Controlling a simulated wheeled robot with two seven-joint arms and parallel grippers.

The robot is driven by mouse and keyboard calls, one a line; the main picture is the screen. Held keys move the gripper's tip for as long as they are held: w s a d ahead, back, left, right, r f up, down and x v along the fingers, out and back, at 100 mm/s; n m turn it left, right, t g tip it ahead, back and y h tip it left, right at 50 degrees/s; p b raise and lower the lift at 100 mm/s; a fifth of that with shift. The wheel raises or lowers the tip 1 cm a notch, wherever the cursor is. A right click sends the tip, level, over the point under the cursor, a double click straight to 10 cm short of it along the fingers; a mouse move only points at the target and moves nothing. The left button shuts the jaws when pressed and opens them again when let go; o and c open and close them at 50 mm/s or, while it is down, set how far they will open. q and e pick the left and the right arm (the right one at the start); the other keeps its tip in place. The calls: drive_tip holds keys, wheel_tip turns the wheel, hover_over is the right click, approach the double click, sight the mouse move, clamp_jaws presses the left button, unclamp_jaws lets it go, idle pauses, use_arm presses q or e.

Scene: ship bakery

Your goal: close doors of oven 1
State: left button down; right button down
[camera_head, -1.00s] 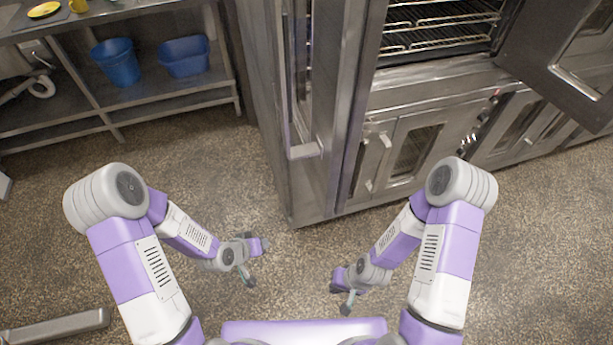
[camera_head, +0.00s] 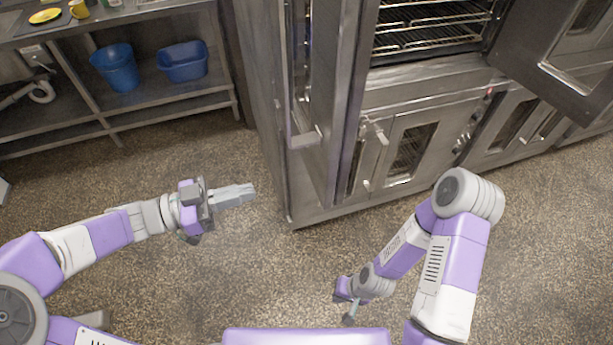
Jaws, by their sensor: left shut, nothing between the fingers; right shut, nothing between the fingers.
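The upper oven (camera_head: 425,95) stands at the top right with wire racks (camera_head: 430,40) showing inside. Its right door (camera_head: 553,70) stands swung open to the right. A steel door with a window and handle (camera_head: 303,137) stands edge-on left of the opening, swung open toward me. The lower oven's doors (camera_head: 408,150) are shut. My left gripper (camera_head: 250,190) is shut and empty over the floor, left of the edge-on door and apart from it. My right gripper (camera_head: 347,308) is shut and empty, low in front of me, touching nothing.
A steel shelf unit (camera_head: 160,115) at the upper left holds a blue bucket (camera_head: 117,68) and a blue tub (camera_head: 183,62). A yellow cup (camera_head: 79,9) is on its top. The speckled floor (camera_head: 300,255) between me and the ovens is clear.

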sight(321, 173)
use_arm(q)
drive_tip(key=b+x, duration=0.3)
drive_tip(key=x, duration=0.9)
drive_tip(key=shift+w+d+f, duration=0.15)
drive_tip(key=shift+d, duration=0.4)
drive_tip(key=shift+w+d, duration=0.1)
